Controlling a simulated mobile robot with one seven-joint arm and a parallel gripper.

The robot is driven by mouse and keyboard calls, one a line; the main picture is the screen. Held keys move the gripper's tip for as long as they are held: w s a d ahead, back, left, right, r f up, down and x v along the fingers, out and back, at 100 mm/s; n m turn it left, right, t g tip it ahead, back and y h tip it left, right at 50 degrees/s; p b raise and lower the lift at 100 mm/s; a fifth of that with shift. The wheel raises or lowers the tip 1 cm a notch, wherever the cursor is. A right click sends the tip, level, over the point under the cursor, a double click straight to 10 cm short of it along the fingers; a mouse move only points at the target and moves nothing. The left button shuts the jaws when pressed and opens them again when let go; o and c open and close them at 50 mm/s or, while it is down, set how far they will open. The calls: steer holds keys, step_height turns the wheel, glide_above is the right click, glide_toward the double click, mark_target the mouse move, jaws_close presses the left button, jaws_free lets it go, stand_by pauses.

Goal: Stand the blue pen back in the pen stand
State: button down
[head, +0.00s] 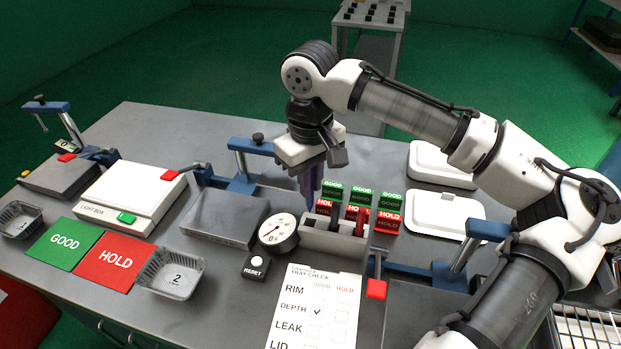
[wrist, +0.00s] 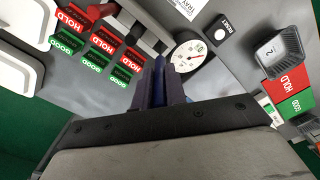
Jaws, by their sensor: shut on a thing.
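My gripper (head: 310,182) points down over the left end of the pen stand, behind the dial gauge. It is shut on the blue pen (wrist: 158,80), of which only a narrow dark blue part shows between the fingers (wrist: 162,85) in the wrist view. In the head view the pen is hard to tell from the fingers. I cannot tell whether the blue pen touches the stand.
The dial gauge (head: 278,232) stands close to the stand's left end, with the RESET button (head: 256,266) in front. Green and red GOOD/HOLD blocks (head: 389,210) stand right behind the stand. The check sheet (head: 316,305) lies in front. A blue clamp (head: 440,272) is at right.

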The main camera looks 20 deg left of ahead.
mark_target(311, 206)
steer(key=shift+f+b, duration=2.3)
steer(key=shift+f, duration=0.15)
steer(key=shift+f+b, duration=0.6)
steer(key=shift+f, duration=0.7)
steer(key=shift+f, duration=0.45)
steer(key=c, duration=1.3)
jaws_free()
steer(key=shift+c, duration=0.2)
steer(key=shift+r, duration=0.1)
step_height(311, 206, up, 6)
steer(key=p, duration=0.5)
steer(key=shift+p, duration=0.35)
